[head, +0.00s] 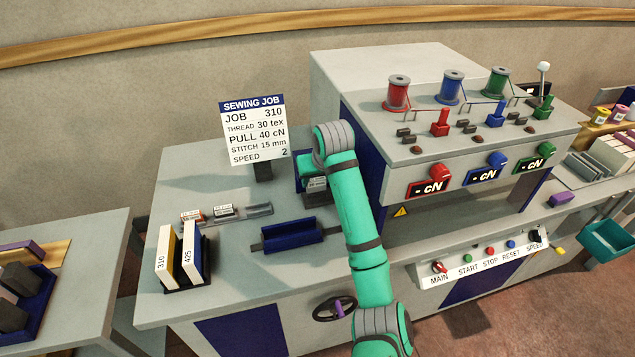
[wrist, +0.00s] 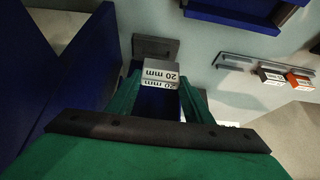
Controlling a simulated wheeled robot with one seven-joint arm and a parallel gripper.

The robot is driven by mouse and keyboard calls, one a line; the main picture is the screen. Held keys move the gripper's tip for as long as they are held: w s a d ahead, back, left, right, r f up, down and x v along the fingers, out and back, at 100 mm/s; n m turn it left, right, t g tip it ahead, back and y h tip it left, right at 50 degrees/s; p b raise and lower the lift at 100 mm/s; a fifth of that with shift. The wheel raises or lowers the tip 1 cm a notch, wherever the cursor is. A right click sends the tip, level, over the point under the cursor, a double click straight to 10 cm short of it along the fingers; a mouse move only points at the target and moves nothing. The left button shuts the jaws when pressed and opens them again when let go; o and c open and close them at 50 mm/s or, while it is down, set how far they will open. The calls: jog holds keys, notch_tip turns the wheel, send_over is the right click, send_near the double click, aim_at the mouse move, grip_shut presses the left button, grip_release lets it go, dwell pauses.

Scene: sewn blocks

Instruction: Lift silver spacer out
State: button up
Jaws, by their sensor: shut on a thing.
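The silver spacer (wrist: 160,76), a small grey block marked 20 mm, sits between the two green fingers of my gripper (wrist: 158,92) in the wrist view. The gripper is shut on it. In the head view my gripper (head: 312,172) is beside the machine's left side, and a grey labelled block (head: 316,184) shows at it, partly hidden by my arm. I cannot tell whether the spacer touches anything below it. A dark grey piece (wrist: 155,46) lies just beyond it in the wrist view.
A grey rail (head: 254,210) holds two small labelled blocks (head: 224,211). A blue open tray (head: 291,235) stands in front. Upright boards (head: 166,254) marked 310 and 425 stand left. A job sign (head: 254,128) stands behind. The machine (head: 400,150) rises at the right.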

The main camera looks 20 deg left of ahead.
jog(key=s+d+r, duration=0.2)
jog(key=s+r, duration=0.7)
jog(key=r, duration=0.2)
jog(key=shift+s+d+r, duration=0.2)
jog(key=shift+s+d, duration=0.05)
jog(key=shift+s, duration=0.05)
dwell(0.9)
dwell(0.4)
